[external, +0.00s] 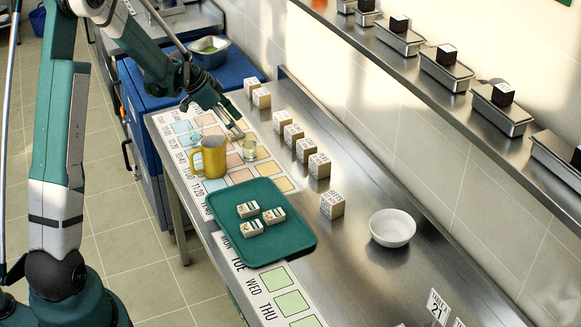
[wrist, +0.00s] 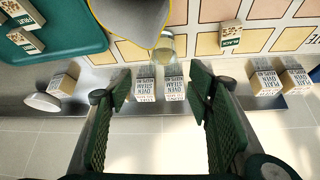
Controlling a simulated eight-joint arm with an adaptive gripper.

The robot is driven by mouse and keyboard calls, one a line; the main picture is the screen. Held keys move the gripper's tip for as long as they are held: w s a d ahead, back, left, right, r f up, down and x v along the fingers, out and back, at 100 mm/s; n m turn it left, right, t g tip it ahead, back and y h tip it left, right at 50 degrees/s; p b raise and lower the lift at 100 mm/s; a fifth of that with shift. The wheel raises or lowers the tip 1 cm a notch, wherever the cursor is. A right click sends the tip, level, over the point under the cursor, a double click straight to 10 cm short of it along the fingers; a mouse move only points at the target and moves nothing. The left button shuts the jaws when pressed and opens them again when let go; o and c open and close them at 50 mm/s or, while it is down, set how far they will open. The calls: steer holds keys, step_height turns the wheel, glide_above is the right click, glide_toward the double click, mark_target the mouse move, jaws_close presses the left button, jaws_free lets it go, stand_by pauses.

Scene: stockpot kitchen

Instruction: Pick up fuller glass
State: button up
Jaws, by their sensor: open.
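A small clear glass (external: 249,149) stands upright on the printed chart, just right of a mustard-yellow jug (external: 213,160). Its contents look pale, and I cannot read the level. In the wrist view the glass (wrist: 164,48) is ahead of my fingertips, partly overlapped by the jug (wrist: 128,22). A faint clear shape (external: 195,137) behind the jug may be a second glass; I cannot tell. My gripper (external: 236,130) is just above and behind the glass. In the wrist view its fingers (wrist: 160,82) are spread, with nothing held between them.
A green tray (external: 293,252) with several small labelled boxes lies in front of the jug. Labelled cube boxes (external: 319,165) line the counter's wall side. A white bowl (external: 392,228) stands to the right. A shelf of metal pans (external: 447,70) runs along the wall. The counter's middle right is mostly clear.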

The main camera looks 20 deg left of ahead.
mark_target(242, 140)
steer(key=shift+w+f, duration=0.3)
steer(key=shift+f, duration=0.25)
steer(key=shift+w+f, duration=0.3)
steer(key=shift+f, duration=0.25)
steer(key=shift+d+f, duration=0.1)
steer(key=shift+x, duration=1.2)
steer(key=shift+d, duration=0.1)
steer(key=shift+p+x, duration=0.3)
steer(key=shift+x, duration=2.25)
steer(key=c, duration=1.1)
